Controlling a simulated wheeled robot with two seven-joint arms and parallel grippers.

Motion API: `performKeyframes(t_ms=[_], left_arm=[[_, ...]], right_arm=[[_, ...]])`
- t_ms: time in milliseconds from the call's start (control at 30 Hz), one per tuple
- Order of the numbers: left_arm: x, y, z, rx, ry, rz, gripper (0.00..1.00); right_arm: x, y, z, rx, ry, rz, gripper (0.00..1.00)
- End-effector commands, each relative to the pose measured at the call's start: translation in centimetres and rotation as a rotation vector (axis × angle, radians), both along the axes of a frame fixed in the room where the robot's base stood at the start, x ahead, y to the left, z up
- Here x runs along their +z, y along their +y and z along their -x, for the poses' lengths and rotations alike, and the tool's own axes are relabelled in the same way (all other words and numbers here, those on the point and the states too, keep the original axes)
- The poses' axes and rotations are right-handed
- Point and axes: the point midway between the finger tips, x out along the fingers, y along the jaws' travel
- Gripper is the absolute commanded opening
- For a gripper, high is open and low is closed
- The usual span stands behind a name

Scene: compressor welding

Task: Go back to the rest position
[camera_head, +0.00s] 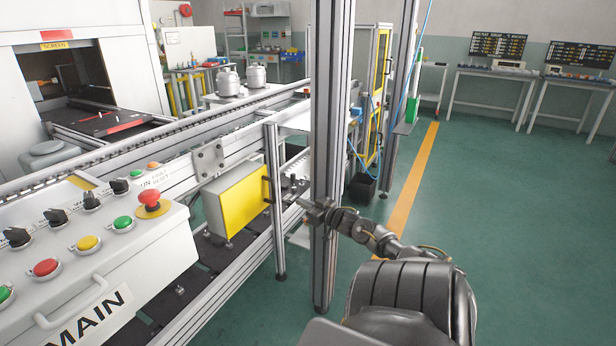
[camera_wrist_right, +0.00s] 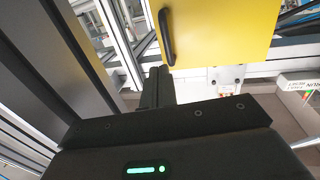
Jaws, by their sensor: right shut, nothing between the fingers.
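In the right wrist view the shut fingers (camera_wrist_right: 157,82) point towards the yellow panel (camera_wrist_right: 225,35) with a black handle. I cannot tell whether the gripper touches the post. My left gripper is not in view.
The control box (camera_head: 95,265) with coloured buttons and a red emergency stop (camera_head: 150,200) stands at the left. The conveyor (camera_head: 200,135) runs behind it, with two grey compressors (camera_head: 229,80) beyond. Green floor (camera_head: 500,220) is clear at the right.

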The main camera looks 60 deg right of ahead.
Motion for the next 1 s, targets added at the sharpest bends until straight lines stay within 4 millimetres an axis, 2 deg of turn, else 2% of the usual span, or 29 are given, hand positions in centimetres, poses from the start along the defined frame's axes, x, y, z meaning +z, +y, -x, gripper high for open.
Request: performKeyframes(t_ms=[100,233,767,933,967,1000], left_arm=[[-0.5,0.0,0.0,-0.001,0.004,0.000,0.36],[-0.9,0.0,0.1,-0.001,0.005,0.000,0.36],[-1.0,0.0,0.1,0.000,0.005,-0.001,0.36],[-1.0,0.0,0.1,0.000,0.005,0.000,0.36],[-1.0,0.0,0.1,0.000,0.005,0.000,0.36],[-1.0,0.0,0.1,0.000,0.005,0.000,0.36]], right_arm=[[0.0,0.3,1.4,0.000,0.002,-0.001,0.00],[0.0,0.4,2.1,-0.001,0.001,0.000,0.00],[-0.1,0.4,2.2,-0.004,0.008,0.020,0.00],[-2.0,-1.5,2.6,-0.133,0.178,0.147,0.00],[-2.9,-1.4,2.7,-0.158,0.234,0.177,0.00],[-4.8,-0.7,2.9,-0.185,0.320,0.208,0.00]])
